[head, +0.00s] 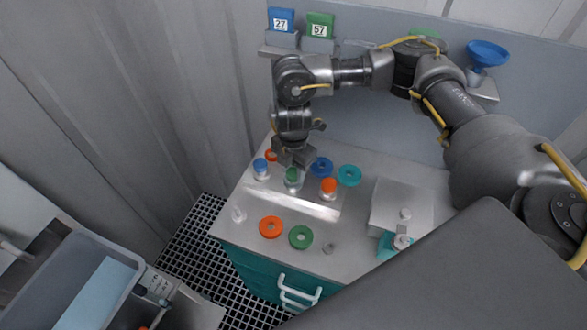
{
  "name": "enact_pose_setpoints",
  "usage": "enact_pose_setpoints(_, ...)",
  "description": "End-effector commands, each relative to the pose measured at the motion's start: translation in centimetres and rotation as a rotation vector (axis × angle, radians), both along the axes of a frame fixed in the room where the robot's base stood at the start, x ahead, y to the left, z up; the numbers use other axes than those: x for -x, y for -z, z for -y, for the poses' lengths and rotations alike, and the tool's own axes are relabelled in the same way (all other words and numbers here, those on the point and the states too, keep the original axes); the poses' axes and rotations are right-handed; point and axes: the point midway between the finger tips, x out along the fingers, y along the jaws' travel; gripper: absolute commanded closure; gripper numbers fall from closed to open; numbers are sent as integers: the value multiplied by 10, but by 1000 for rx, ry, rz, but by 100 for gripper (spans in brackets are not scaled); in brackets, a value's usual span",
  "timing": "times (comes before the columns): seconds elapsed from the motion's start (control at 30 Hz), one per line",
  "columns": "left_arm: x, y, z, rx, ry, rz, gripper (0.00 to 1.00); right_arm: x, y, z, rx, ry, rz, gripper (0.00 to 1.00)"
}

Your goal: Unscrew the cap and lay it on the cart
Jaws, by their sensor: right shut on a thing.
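Three capped vessels stand in a row in a pale metal rack (312,203) on the grey top of a teal unit (262,280), which may be the cart. Their caps are blue (260,164), green (292,174) and orange (328,186). My right gripper (293,164) points down over the middle vessel and is shut on the green cap. The fingers partly hide the cap. The cap appears to be at the vessel's top; I cannot tell whether it is still threaded. My left gripper is not in view.
Orange (271,227), green (301,237), blue (321,167) and teal (349,175) rings lie around the rack. A grey box (398,205) stands to the right. A grey tray (75,285) is at lower left. Numbered blocks (281,20) sit on a wall shelf.

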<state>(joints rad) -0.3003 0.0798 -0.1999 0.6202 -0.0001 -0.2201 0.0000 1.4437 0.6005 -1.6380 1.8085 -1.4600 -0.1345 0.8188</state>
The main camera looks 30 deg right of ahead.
Motion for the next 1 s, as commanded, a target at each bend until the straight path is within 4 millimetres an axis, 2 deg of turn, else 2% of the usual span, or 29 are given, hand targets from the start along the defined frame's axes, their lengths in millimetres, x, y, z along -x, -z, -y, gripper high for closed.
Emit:
enact_pose_setpoints(0.17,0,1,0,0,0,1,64,0,0,0,0,-36,1,94)
enact_pose_setpoints(0.47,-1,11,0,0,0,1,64,0,1,0,1,-523,0,94)
enact_pose_setpoints(1.0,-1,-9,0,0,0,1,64,0,-18,0,0,-509,0,94)
